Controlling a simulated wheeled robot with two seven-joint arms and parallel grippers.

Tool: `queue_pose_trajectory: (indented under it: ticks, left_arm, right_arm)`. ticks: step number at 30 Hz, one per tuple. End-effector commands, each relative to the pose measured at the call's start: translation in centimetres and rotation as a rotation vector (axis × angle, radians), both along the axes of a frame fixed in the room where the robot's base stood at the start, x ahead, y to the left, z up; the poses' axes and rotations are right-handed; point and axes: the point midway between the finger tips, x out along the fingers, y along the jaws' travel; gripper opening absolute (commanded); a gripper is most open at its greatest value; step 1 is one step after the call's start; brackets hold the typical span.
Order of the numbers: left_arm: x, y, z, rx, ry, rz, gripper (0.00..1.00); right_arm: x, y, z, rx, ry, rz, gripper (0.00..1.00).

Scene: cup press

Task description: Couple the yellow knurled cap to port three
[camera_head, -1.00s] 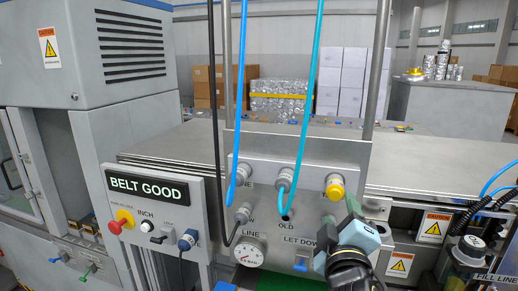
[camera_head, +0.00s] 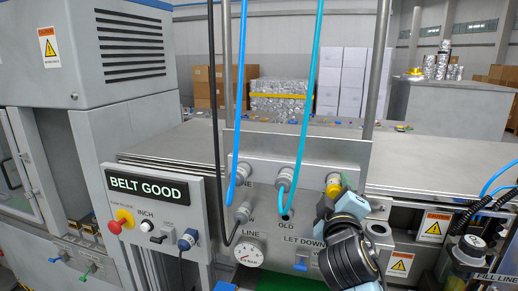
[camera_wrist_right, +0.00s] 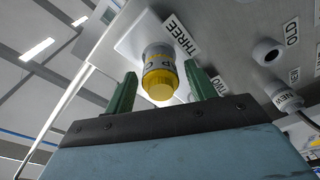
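The yellow cap (camera_head: 333,182) is at the upper right of the port panel (camera_head: 262,176). In the right wrist view the yellow cap (camera_wrist_right: 160,75) shows with a silvery body behind its yellow end, beside the label THREE (camera_wrist_right: 181,36). My right gripper (camera_head: 338,206) is just below the cap in the head view. In the wrist view its two green fingers (camera_wrist_right: 161,75) are apart, one on each side of the cap, with visible gaps. The gripper is open and holds nothing. In the head view the gripper partly hides the cap's surroundings. My left gripper is not in view.
A blue hose (camera_head: 239,110) and a teal hose (camera_head: 306,100) run down to the panel left of the cap. A gauge (camera_head: 249,252) and a blue LET DOWN valve (camera_head: 300,266) sit lower. A steel post (camera_head: 377,70) rises behind. In the wrist view, other fittings (camera_wrist_right: 266,52) lie to the right.

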Motion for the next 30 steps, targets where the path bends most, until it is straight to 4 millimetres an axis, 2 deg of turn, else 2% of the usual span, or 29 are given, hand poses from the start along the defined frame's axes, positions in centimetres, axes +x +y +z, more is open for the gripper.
queue_pose_trajectory:
  ticks: [1,11,30]
  left_arm:
    - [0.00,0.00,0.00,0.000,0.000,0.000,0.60]
    - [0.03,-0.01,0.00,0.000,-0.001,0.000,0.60]
    - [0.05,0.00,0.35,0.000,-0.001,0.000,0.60]
  right_arm:
    - [-0.01,0.01,0.00,0.000,0.000,0.000,0.48]
    - [-0.03,0.01,0.00,0.000,0.000,0.000,0.06]
    - [0.29,-0.10,0.07,0.000,-0.002,0.000,0.06]
